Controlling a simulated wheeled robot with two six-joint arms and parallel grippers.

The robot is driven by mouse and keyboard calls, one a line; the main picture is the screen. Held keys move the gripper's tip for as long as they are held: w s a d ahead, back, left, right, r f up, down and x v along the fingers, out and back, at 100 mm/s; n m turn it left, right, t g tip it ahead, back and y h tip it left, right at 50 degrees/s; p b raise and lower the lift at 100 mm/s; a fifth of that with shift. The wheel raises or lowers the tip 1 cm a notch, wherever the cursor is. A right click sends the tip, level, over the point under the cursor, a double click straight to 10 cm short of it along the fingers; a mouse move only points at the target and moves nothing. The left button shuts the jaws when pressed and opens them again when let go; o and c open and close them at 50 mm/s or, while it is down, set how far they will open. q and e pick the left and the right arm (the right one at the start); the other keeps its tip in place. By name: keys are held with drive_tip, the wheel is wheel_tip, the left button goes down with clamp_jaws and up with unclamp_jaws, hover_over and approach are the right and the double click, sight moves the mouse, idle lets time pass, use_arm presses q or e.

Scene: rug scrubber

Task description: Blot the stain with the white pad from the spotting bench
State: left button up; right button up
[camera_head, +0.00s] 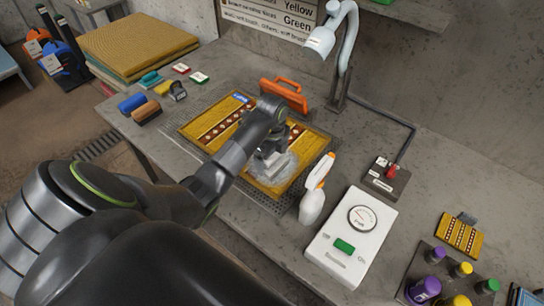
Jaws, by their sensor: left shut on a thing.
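A yellow patterned rug piece (222,118) lies on the grey bench. A pale grey, wet-looking patch (287,173) covers the rug near its right front corner. My left gripper (268,158) points down over this patch. It is shut on a pale thing that looks like the white pad, mostly hidden by the fingers. I cannot tell whether the pad is pressed on the rug or just above it. My right gripper is not in view.
A white spray bottle (313,197) stands close to the right of the patch, with a white meter box (353,237) beyond it. An orange-handled tool (285,95) and a lamp (340,60) stand behind the rug. Brushes (145,110) lie at left.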

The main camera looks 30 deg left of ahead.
use_arm(q)
drive_tip(key=shift+f+b, duration=0.35)
drive_tip(key=shift+f, duration=0.15)
idle(0.5)
drive_tip(key=shift+s+f, duration=0.2)
drive_tip(key=shift+f, duration=0.05)
idle(1.2)
idle(1.5)
idle(0.6)
drive_tip(key=shift+w+r+p, duration=0.15)
drive_tip(key=shift+r+p, duration=3.05)
drive_tip(key=shift+r, duration=0.5)
